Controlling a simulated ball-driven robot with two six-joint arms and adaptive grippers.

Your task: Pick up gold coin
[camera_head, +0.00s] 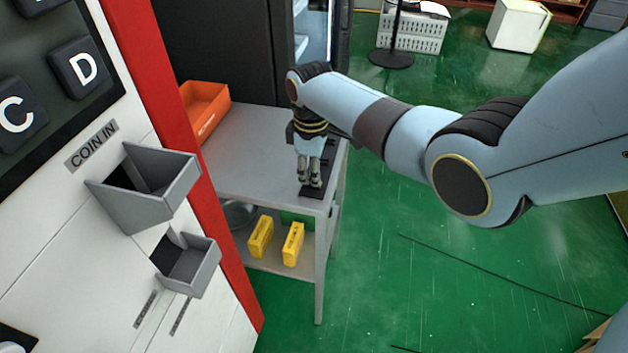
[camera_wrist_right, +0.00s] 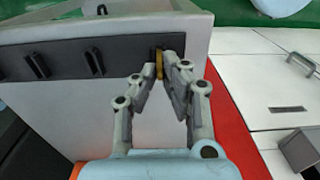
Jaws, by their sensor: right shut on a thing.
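My right gripper (camera_head: 310,183) reaches down over the grey table's front right corner. In the right wrist view, its fingers (camera_wrist_right: 160,72) are closed around the gold coin (camera_wrist_right: 159,62), which shows as a thin yellow edge between the fingertips. The coin is upright at the end slot of a black slotted holder (camera_wrist_right: 65,60); I cannot tell whether it is clear of the slot. The holder (camera_head: 313,194) also shows in the head view, partly hidden under the gripper. The coin is hidden in the head view. My left gripper is not in view.
The vending machine (camera_head: 90,250) stands at left with its grey coin-in chute (camera_head: 150,195) and a lower tray (camera_head: 190,268). An orange bin (camera_head: 205,105) sits at the table's (camera_head: 250,165) back left. Green floor is open at right.

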